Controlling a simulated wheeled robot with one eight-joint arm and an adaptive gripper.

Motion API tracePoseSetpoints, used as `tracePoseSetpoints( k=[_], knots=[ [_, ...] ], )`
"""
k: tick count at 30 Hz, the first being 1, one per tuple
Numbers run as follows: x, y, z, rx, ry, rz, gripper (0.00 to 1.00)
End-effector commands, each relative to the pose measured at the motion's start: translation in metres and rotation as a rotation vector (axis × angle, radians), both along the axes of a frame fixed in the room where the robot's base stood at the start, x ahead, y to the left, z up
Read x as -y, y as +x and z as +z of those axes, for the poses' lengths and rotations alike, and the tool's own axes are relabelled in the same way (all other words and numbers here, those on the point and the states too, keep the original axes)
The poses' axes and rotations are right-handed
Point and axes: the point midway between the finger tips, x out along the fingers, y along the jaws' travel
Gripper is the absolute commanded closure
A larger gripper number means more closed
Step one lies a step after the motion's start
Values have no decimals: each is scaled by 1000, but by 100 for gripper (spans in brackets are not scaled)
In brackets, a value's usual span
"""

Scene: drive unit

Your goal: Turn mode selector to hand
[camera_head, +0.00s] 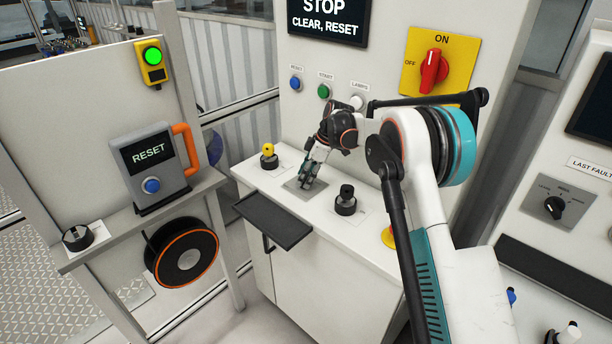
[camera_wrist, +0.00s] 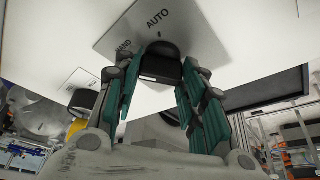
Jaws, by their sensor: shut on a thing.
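The mode selector is a black knob (camera_wrist: 161,62) on a grey square plate (camera_wrist: 190,38) in the wrist view. The plate reads AUTO above the knob and a partly hidden word ending in "AND" to its left. A small dark mark on the plate lies between the knob and AUTO. My gripper (camera_wrist: 158,78) has its teal fingers closed on both sides of the knob. In the head view my gripper (camera_head: 308,172) reaches down to the plate (camera_head: 304,189) on the white console top, and hides the knob there.
A yellow-topped knob (camera_head: 269,156) stands left of the plate and a black knob (camera_head: 345,203) stands right of it. A dark tray (camera_head: 272,220) juts from the console front. Buttons and a red ON/OFF switch (camera_head: 432,71) are on the panel behind.

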Motion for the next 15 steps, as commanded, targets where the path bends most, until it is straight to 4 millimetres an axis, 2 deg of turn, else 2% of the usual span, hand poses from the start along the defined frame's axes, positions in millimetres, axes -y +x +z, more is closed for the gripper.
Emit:
tracePoseSetpoints(
  k=[8,9,11,15],
  knots=[
    [1,0,0,0,-1,1,86],
    [1,0,0,1,-1,1,57],
    [1,0,0,1,-1,1,44],
    [0,0,0,0,-1,0,42]
  ],
)
